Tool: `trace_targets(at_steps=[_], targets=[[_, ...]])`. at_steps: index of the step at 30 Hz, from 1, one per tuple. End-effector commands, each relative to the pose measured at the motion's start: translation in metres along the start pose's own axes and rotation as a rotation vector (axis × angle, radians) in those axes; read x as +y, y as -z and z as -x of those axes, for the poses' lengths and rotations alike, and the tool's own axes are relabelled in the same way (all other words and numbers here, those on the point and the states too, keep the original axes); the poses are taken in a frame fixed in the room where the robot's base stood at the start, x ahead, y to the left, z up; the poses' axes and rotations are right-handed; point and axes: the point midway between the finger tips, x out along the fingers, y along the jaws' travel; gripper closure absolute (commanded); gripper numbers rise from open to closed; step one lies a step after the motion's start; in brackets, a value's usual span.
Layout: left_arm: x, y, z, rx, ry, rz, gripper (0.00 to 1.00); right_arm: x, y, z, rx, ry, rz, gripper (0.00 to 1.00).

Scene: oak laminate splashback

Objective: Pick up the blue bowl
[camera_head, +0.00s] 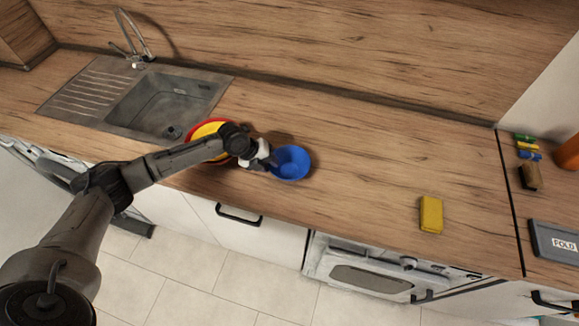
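The blue bowl (293,162) sits upright on the wooden counter, just right of the sink. My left gripper (272,163) is at the bowl's left rim, with its fingertips overlapping the rim in the picture. The fingers are too small to tell whether they are open or shut on the rim. The bowl's left edge is partly hidden by the gripper. My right gripper is not in view.
A yellow dish with a red rim (203,128) lies behind my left wrist, partly hidden. The sink (165,103) is at left. A yellow block (431,214) lies to the right. A grey box marked FOLD (556,268) is at far right. Counter between bowl and block is clear.

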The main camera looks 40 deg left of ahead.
Motion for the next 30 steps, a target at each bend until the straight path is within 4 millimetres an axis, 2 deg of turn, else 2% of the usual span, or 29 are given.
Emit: trace_targets(at_steps=[6, 14, 24, 30], targets=[[-0.001, 0.000, -0.018, -0.001, 0.001, 0.001, 0.66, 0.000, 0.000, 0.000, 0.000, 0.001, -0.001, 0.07], [0.000, 0.000, -0.019, -0.001, 0.000, 0.000, 0.66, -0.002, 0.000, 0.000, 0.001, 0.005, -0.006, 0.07], [0.000, 0.000, -0.019, -0.001, 0.000, 0.000, 0.98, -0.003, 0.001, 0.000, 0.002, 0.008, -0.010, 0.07], [0.000, 0.000, -0.019, -0.001, 0.000, 0.001, 1.00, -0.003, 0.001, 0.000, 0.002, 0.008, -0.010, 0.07]])
